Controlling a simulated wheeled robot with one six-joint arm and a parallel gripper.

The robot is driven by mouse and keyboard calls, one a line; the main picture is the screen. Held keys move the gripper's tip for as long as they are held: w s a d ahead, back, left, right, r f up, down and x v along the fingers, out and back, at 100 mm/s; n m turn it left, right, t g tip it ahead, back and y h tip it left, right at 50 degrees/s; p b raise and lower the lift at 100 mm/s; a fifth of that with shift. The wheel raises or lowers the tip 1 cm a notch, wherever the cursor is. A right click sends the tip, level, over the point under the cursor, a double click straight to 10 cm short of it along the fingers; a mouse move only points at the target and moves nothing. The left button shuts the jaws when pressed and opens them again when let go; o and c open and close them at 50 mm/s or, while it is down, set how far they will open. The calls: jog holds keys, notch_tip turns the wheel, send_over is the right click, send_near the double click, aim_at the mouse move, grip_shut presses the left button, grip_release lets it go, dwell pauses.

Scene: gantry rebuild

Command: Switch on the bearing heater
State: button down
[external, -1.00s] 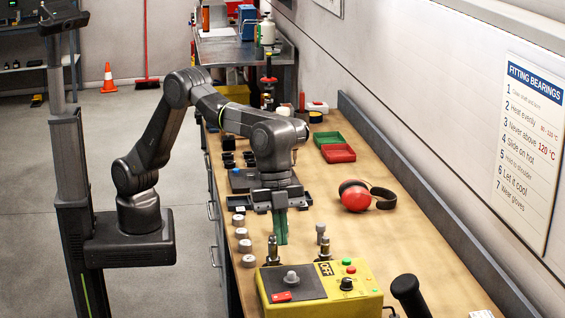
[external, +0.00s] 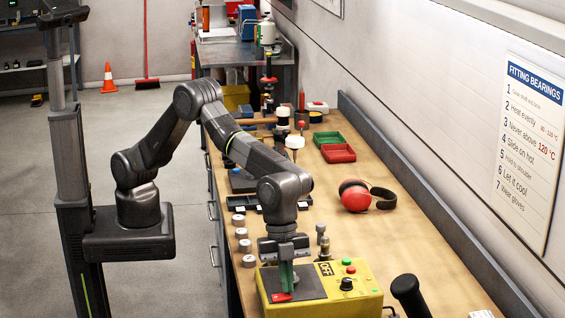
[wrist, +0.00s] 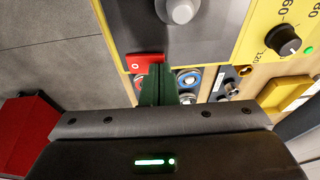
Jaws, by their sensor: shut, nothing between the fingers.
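The bearing heater (external: 365,298) is a yellow box with a dark top plate (external: 312,284) at the front of the bench. A red switch (external: 281,297) sits at the plate's near left corner; in the wrist view the red switch (wrist: 146,62) shows a white ring mark.
Small metal rings (external: 241,233) line the bench's left edge. Red ear defenders (external: 356,197) lie behind. A black handle (external: 409,295) stands to the right.

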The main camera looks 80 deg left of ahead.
jog(key=shift+f, duration=0.1)
jog(key=shift+w+f, duration=0.1)
jog(key=shift+f, duration=0.2)
jog(key=shift+s+r, duration=0.25)
jog(key=shift+s, duration=0.55)
